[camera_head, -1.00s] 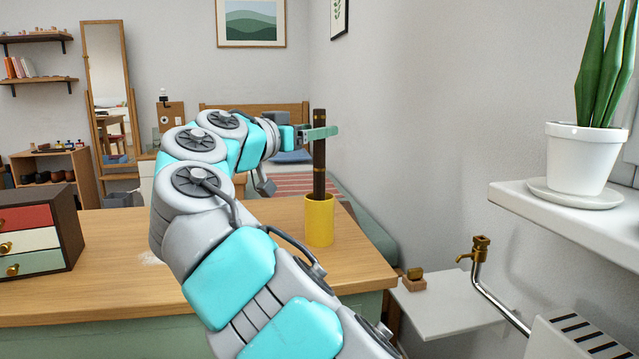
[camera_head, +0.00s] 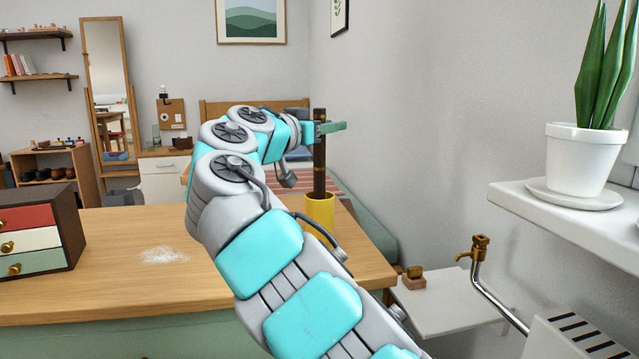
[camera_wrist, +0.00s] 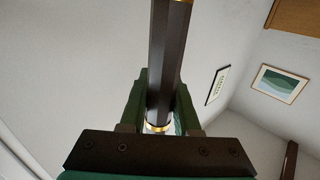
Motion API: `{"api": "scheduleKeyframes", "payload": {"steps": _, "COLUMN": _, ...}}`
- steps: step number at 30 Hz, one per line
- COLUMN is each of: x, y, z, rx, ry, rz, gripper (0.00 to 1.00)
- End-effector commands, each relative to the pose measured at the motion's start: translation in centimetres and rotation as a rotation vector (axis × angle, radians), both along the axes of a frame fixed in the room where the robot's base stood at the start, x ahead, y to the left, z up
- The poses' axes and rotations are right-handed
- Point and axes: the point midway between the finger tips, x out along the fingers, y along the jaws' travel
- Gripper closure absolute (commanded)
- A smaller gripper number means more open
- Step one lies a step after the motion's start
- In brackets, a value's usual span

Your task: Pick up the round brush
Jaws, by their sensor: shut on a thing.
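The round brush (camera_head: 319,165) is a long dark stick with gold bands. It stands upright with its lower end inside a yellow cup (camera_head: 320,211) on the wooden table. My gripper (camera_head: 329,128) is shut on the brush near its upper end in the head view. In the wrist view the dark shaft of the brush (camera_wrist: 165,70) runs between the two green fingers of my gripper (camera_wrist: 162,105), with a gold band low between them. The brush's lower end is hidden by the cup.
A small drawer chest (camera_head: 40,232) stands at the table's left. A white powdery patch (camera_head: 165,256) lies on the bare tabletop (camera_head: 120,285). At the right are a potted plant (camera_head: 584,160) on a sill, a brass tap (camera_head: 478,248) and a wall.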

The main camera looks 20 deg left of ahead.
Motion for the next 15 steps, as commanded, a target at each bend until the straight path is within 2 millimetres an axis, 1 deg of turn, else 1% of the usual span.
{"api": "scheduleKeyframes", "payload": {"steps": 1, "x": 0.00, "y": 0.00, "z": -0.01, "rx": 0.000, "ry": 0.000, "rz": 0.000, "gripper": 0.85}}
{"api": "scheduleKeyframes", "payload": {"steps": 5, "x": -0.01, "y": 0.00, "z": 0.01, "rx": 0.000, "ry": 0.000, "rz": 0.000, "gripper": 1.00}}
{"api": "scheduleKeyframes", "payload": {"steps": 15, "x": -0.01, "y": 0.00, "z": 0.00, "rx": 0.000, "ry": 0.000, "rz": 0.000, "gripper": 1.00}}
